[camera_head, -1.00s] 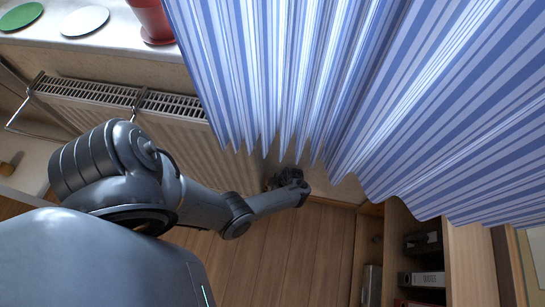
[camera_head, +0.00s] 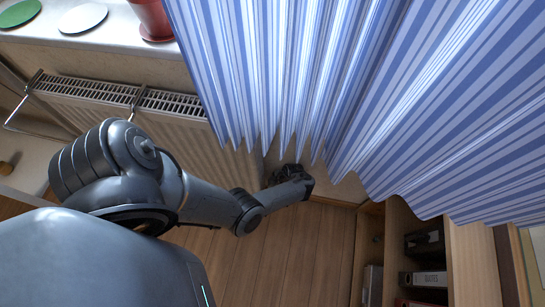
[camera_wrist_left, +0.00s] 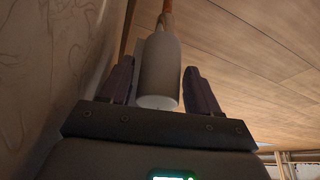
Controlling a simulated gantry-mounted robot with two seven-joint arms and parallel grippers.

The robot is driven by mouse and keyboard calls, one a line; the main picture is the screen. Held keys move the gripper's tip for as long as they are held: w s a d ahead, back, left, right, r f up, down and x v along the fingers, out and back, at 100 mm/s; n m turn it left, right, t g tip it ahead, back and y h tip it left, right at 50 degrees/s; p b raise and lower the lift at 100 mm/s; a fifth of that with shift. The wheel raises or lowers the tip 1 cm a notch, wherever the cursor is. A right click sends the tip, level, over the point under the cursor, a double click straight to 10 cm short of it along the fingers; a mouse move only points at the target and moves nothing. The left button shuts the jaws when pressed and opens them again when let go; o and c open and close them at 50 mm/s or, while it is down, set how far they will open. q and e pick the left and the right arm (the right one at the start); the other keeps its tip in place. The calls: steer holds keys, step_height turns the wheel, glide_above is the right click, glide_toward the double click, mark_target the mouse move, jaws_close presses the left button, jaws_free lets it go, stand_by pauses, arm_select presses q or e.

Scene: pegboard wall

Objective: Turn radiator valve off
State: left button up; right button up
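The radiator valve (camera_wrist_left: 158,80) is a pale cylindrical knob on a brownish pipe, seen close up in the left wrist view. My left gripper (camera_wrist_left: 160,78) has one dark finger on each side of the knob. Narrow gaps seem to show beside it, so the fingers look open around it rather than pressed on it. In the head view my left gripper (camera_head: 290,174) is low beside the right end of the white radiator (camera_head: 195,135); the valve itself is hidden there. My right gripper is not in view.
A blue striped curtain (camera_head: 330,80) hangs in front, just above my left wrist. A sill (camera_head: 115,30) with a red pot (camera_head: 152,18) is above the radiator. A wooden shelf unit with binders (camera_head: 425,278) stands at right. The wooden floor (camera_head: 285,250) below is clear.

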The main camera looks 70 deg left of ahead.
arm_select(q)
steer(key=shift+o, duration=0.5)
steer(key=p+v, duration=0.4)
steer(key=v, duration=0.3)
steer(key=shift+r+p, duration=0.25)
steer(key=shift+p, duration=0.1)
steer(key=shift+d, duration=0.1)
